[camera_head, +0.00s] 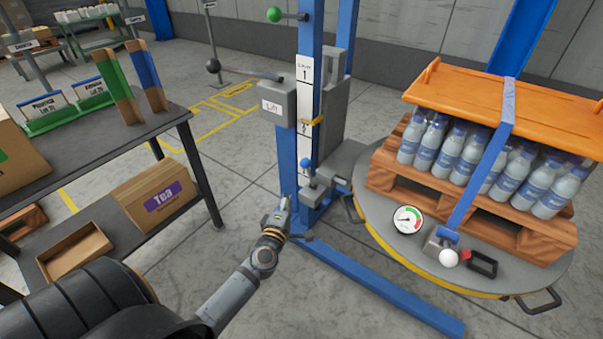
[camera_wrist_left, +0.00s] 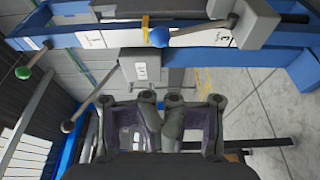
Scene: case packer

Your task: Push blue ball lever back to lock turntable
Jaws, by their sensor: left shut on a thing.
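The blue ball lever (camera_head: 307,163) stands on a grey bracket at the foot of the blue lift column, beside the turntable. Its blue ball also shows in the left wrist view (camera_wrist_left: 158,37), beyond my fingertips. The round grey turntable (camera_head: 405,250) with a yellow edge carries a wooden pallet (camera_head: 400,187) of bottles. My left gripper (camera_head: 284,203) is low in front of the column, left of the lever and apart from the ball. Its fingers (camera_wrist_left: 163,105) are shut; what they grip cannot be made out. My right gripper is out of view.
The blue lift column (camera_head: 311,35) has a grey Lift box (camera_head: 278,105) and a green ball lever (camera_head: 274,15). A blue floor beam (camera_head: 385,292) runs toward the front. A dark shelf (camera_head: 110,150) with boxes stands left. Floor between shelf and column is clear.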

